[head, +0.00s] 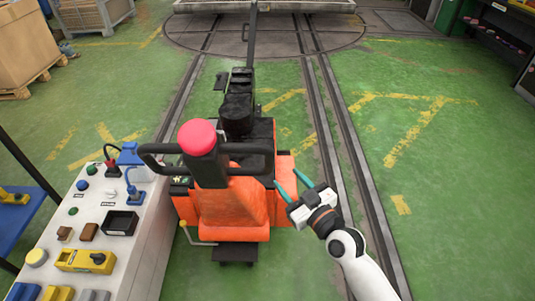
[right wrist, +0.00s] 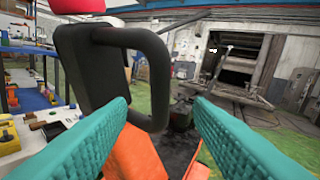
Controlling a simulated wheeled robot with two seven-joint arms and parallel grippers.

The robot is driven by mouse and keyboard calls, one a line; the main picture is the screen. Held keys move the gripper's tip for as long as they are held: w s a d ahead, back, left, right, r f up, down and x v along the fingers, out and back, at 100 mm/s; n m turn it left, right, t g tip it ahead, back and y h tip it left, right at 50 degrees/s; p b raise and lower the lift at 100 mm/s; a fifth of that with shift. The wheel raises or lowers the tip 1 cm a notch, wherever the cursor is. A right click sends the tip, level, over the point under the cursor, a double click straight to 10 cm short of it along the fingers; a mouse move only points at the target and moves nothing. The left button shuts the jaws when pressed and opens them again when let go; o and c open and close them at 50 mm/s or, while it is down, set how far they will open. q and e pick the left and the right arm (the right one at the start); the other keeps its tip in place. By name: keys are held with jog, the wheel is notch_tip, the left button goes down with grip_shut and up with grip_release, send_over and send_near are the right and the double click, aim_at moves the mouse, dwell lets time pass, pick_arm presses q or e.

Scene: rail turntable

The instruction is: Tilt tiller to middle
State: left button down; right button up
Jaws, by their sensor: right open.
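The tiller (head: 207,166) is a dark post with a red rounded cap (head: 197,137) and black loop handles on both sides. In the right wrist view the loop handle (right wrist: 158,72) shows ahead of the open teal fingers (right wrist: 160,108), nearer the left finger. My left gripper is not in view.
A grey control console (head: 112,225) with buttons and plugs stands left of the tug. Rails (head: 345,150) run along the right to a round turntable (head: 265,32) at the back. A crate (head: 28,45) is at the far left. Green floor on the right is clear.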

aim_at(266, 155)
jog(key=x, duration=1.1)
jog(key=shift+w+a, duration=0.2)
jog(key=shift+w, duration=0.15)
jog(key=shift+c, duration=0.2)
grip_shut()
